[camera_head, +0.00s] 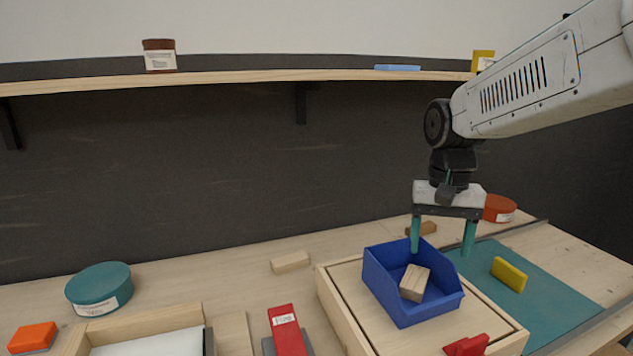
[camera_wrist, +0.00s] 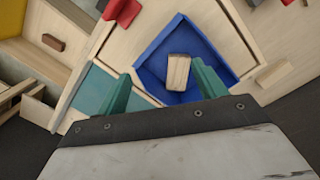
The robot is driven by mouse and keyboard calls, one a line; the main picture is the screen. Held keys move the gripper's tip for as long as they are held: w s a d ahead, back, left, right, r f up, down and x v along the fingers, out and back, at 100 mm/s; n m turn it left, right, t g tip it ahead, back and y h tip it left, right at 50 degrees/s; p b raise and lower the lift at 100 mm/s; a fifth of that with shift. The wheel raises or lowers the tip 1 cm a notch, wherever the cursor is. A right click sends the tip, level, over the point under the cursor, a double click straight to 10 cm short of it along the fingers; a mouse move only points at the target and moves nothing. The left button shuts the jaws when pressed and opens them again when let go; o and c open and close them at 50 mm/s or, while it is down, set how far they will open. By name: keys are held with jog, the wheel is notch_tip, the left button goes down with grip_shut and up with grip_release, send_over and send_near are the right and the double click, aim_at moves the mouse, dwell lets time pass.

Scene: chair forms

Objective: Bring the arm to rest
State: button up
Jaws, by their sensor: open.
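My arm reaches in from the upper right in the head view. My gripper (camera_head: 442,250) points down with its two teal fingers wide apart and nothing between them. It is above the rear edge of a blue bin (camera_head: 398,312). The bin stands on a light wooden box (camera_head: 345,308) and holds a light wooden block (camera_head: 415,283). In the wrist view my gripper (camera_wrist: 160,82) shows both fingers apart, with the blue bin (camera_wrist: 210,40) and the wooden block (camera_wrist: 178,72) beyond them.
A teal mat (camera_head: 540,290) with a yellow block (camera_head: 509,274) lies at the right. An orange-red round tin (camera_head: 499,208) stands behind it. A shelf (camera_head: 240,80) runs along the wall. A teal round tin (camera_head: 99,289) and a red stapler-like thing (camera_head: 287,330) are at the left and front.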

jog(key=s+d+n+t, duration=0.2)
jog(key=s+d+n, duration=0.1)
jog(key=s, duration=1.9)
jog(key=shift+s+f, duration=0.3)
